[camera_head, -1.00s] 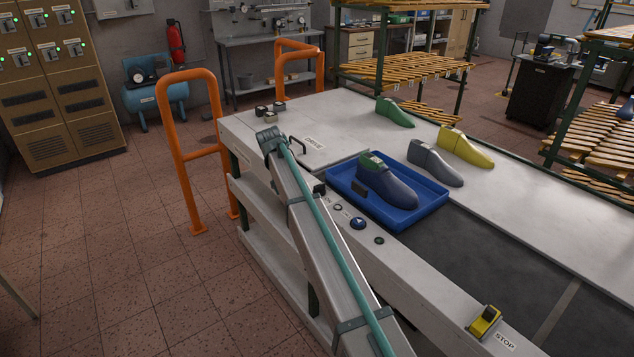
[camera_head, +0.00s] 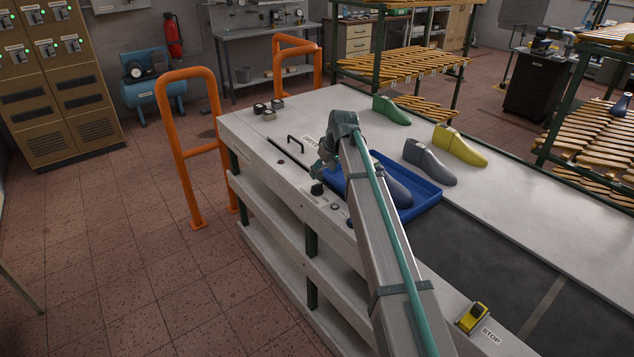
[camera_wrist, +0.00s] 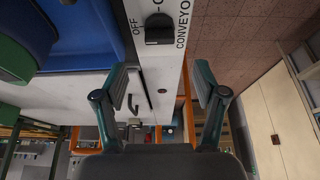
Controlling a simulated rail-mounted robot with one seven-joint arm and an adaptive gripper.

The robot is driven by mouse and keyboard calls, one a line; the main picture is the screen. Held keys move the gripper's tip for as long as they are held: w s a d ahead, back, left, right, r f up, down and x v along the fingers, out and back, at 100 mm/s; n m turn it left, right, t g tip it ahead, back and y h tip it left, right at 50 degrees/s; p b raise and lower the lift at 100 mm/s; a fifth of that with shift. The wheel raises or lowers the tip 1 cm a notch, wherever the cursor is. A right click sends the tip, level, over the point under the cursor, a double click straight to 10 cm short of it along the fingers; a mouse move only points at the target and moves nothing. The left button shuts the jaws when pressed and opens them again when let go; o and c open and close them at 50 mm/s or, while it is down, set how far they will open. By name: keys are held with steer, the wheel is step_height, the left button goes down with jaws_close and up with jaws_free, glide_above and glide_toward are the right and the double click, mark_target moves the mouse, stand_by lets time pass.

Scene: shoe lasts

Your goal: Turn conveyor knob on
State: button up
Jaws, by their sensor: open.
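The conveyor knob (camera_wrist: 158,30) is a small black knob on the pale edge panel of the conveyor table, between the words OFF and CONVEYO(R) in the wrist view. It also shows in the head view (camera_head: 317,188). My gripper (camera_wrist: 162,80) is open and empty, its two teal fingers apart. The knob lies ahead of the gap between the fingertips, not between them, with no visible contact. In the head view my gripper (camera_head: 322,169) is by the table's front edge, close to the knob and partly hidden by my arm. I cannot tell the knob's exact setting.
A blue tray (camera_head: 425,203) holding a blue shoe last (camera_head: 397,190) sits right beside the knob panel. Grey (camera_head: 430,163), yellow (camera_head: 460,146) and green (camera_head: 391,110) lasts stand behind. A yellow stop switch (camera_head: 473,317) is near the front. An orange rail (camera_head: 166,150) stands left.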

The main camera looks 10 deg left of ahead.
mark_target(317, 184)
steer(key=p+x, duration=0.2)
steer(key=x, duration=0.6)
steer(key=shift+f, duration=0.1)
steer(key=shift+c, duration=0.2)
steer(key=c, duration=1.1)
